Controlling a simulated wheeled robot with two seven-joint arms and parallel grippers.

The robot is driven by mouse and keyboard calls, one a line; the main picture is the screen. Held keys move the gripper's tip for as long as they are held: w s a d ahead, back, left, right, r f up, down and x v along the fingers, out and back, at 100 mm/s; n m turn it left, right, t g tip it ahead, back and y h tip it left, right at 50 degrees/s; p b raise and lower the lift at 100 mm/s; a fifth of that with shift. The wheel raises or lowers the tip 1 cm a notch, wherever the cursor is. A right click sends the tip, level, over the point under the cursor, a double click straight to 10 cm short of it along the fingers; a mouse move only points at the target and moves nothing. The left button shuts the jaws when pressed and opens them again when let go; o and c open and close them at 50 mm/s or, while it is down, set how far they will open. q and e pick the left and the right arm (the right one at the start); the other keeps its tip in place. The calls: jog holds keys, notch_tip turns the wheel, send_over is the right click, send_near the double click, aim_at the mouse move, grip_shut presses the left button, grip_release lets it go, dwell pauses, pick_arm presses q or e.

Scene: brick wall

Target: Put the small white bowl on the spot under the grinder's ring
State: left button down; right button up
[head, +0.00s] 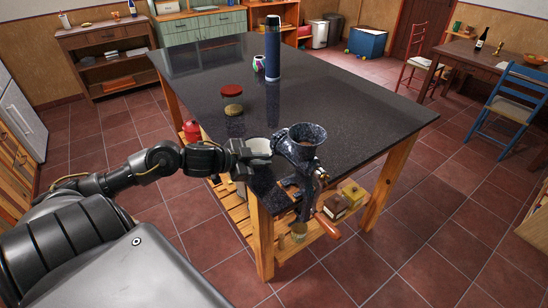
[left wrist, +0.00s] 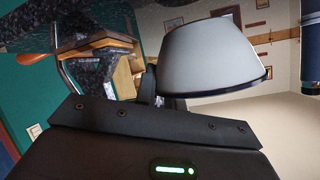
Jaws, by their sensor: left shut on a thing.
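The small white bowl (head: 258,146) is at the near left corner of the dark table, just left of the grinder. My left gripper (head: 250,157) is shut on it. In the left wrist view the bowl (left wrist: 212,58) shows large, pale with a dark rim, beyond the gripper body. The speckled dark blue grinder (head: 303,142) is mounted at the table's near edge, with its funnel on top and a crank with a wooden handle hanging below. I cannot clearly make out its ring or the spot under it. My right gripper is not in view.
On the table (head: 350,105) stand a red-lidded jar (head: 232,103), a tall blue bottle (head: 272,55) and a small colourful cup (head: 259,63). The slatted lower shelf holds a red container (head: 191,131) and boxes (head: 335,207). The table's right half is clear.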

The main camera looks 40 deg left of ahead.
pick_arm(q)
jog(key=shift+w+d, duration=0.15)
jog(key=shift+w, duration=0.25)
jog(key=w, duration=0.1)
jog(key=w+d+p, duration=0.1)
jog(key=w, duration=0.1)
jog(key=shift+w+d+r, duration=0.1)
jog(key=shift+w+r, duration=0.05)
jog(key=shift+r, duration=0.05)
jog(key=shift+d+f, duration=0.1)
jog(key=shift+f, duration=0.8)
jog(key=shift+f, duration=0.1)
jog(key=c, duration=1.5)
grip_release()
